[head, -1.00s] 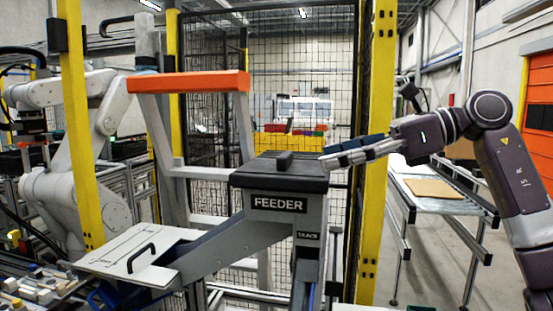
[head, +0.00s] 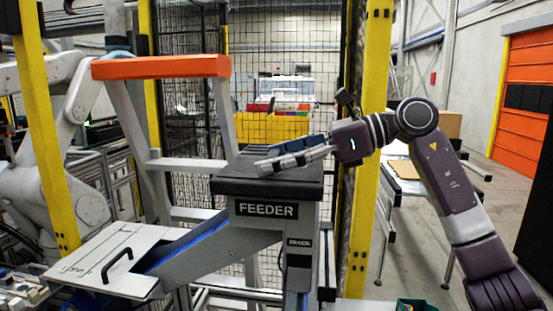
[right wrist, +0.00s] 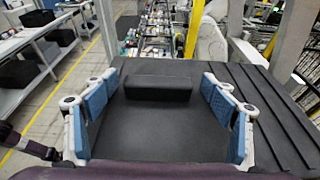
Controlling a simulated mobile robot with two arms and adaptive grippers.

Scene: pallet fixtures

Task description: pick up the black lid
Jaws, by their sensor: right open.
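The black lid (head: 240,186) lies flat on top of the grey feeder (head: 265,228). In the right wrist view the lid (right wrist: 150,132) has a raised black block handle (right wrist: 158,88). My right gripper (head: 272,160) reaches in from the right over the lid. It is open and empty, and its blue-padded fingers in the right wrist view stand on either side of the handle, with the handle near the fingertips. In the head view the gripper hides the handle. Whether the fingers touch the lid cannot be told. My left gripper is not in view.
A white hatch plate (head: 105,258) with a black handle sits at the feeder's lower left. An orange-topped grey frame (head: 160,67) stands behind it. A yellow post (head: 366,190) and black mesh fence rise behind the feeder. A table with a cardboard piece (head: 405,170) is at right.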

